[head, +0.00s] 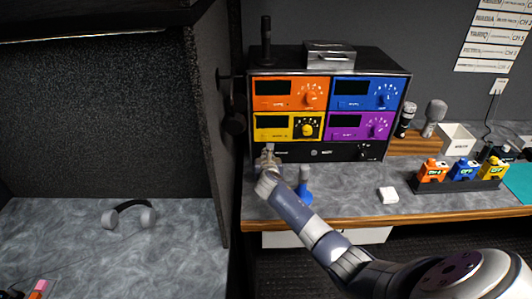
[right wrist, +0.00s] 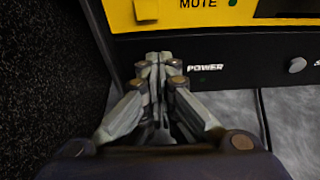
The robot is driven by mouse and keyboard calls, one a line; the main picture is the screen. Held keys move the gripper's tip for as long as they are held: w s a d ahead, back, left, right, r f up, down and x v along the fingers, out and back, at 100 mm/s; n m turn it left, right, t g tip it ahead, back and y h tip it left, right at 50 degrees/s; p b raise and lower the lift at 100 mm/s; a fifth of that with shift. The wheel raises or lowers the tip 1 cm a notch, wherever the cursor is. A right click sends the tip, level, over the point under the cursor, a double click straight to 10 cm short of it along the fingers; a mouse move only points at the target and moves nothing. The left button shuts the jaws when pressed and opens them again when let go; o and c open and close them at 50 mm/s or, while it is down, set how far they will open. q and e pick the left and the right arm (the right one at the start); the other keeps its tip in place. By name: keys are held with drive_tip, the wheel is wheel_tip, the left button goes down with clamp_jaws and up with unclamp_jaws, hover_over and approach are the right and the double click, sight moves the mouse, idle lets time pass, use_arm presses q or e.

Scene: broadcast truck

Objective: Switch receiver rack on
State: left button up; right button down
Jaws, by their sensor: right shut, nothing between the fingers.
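The receiver rack (head: 400,74) is a black case on the right-hand counter. It holds an orange, a blue, a yellow and a purple receiver, whose displays look dark. A black strip (head: 340,152) runs along its bottom. In the right wrist view the strip carries the label POWER (right wrist: 205,68). My right gripper (head: 267,152) is at the strip's left end, below the yellow receiver. Its fingers (right wrist: 160,60) are shut and empty, just left of the POWER label. They hide whatever switch may be there; I cannot tell whether they touch it. My left gripper is not in view.
A blue-based object (head: 304,192) stands beside my right arm. A white block (head: 388,195), a tray of coloured packs (head: 458,186), microphones (head: 433,117) and a white box (head: 457,140) are farther right. A dark partition (head: 208,110) stands close left; headphones (head: 130,215) lie beyond it.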

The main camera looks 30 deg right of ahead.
drive_tip(key=p+v, duration=0.5)
drive_tip(key=v, duration=0.1)
idle(0.3)
idle(0.4)
